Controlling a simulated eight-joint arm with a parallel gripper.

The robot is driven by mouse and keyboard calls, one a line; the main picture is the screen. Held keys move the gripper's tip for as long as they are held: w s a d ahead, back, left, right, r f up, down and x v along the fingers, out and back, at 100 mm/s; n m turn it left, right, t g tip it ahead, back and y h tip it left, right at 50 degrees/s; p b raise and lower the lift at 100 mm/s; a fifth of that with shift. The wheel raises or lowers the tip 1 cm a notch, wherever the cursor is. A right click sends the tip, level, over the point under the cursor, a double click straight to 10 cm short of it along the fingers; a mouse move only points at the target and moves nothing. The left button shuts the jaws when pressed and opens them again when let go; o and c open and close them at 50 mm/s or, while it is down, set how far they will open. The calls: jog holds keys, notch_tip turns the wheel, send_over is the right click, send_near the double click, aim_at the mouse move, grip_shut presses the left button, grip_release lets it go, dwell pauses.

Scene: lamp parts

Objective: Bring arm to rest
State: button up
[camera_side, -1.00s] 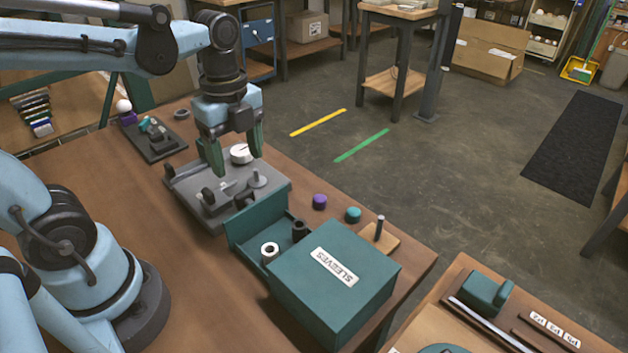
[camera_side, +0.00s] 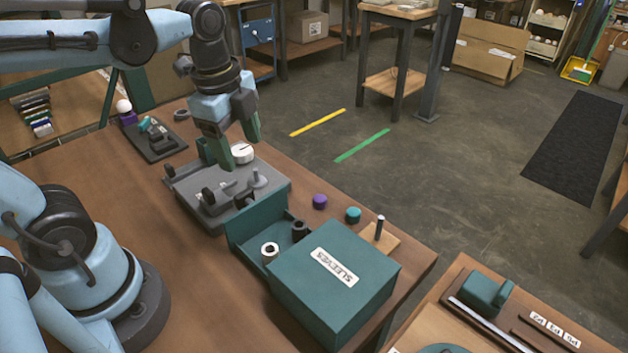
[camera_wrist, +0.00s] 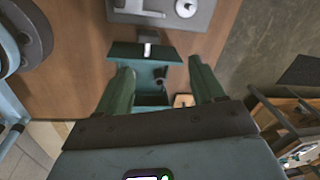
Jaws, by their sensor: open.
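My gripper (camera_side: 240,150) is open and empty, with its two green fingers apart above the grey fixture plate (camera_side: 270,190). In the wrist view my gripper (camera_wrist: 165,85) also shows its fingers wide apart with nothing between them. A white round part (camera_side: 242,153) shows near the fingers at the back of the plate. I cannot tell from the side view how high the fingers are above it.
A green box labelled SLEEVES (camera_side: 345,290) stands at the front right, with a white sleeve (camera_side: 270,251) and a dark sleeve (camera_side: 299,230) in its open tray. Purple (camera_side: 319,202) and teal (camera_side: 353,214) caps sit beside it. The table's left middle is clear.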

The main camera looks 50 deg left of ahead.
jog(key=n+t, duration=0.2)
jog(key=n, duration=0.2)
jog(key=w+d+f+n+t, duration=0.1)
jog(key=n, duration=0.4)
jog(key=f+n+t, duration=0.1)
jog(key=n+t, duration=0.1)
jog(key=n, duration=0.3)
jog(key=shift+w+d+t, duration=0.3)
jog(key=shift+d, duration=0.05)
jog(key=shift+o, duration=2.2)
jog(key=shift+d+r, duration=0.15)
jog(key=shift+d, duration=0.1)
jog(key=shift+o, duration=0.8)
jog(key=s+d+r+m+g, duration=0.2)
jog(key=d+r+m+g, duration=0.2)
jog(key=m, duration=0.6)
notch_tip(320, 180, up, 2)
jog(key=shift+d+r+h, duration=0.1)
jog(key=shift+d+h, duration=0.3)
jog(key=shift+d, duration=0.45)
jog(key=s+d+r+m+g, duration=0.3)
jog(key=r+m, duration=0.2)
jog(key=m, duration=0.3)
notch_tip(320, 180, down, 10)
jog(key=shift+s+y, duration=0.15)
jog(key=shift+y, duration=0.15)
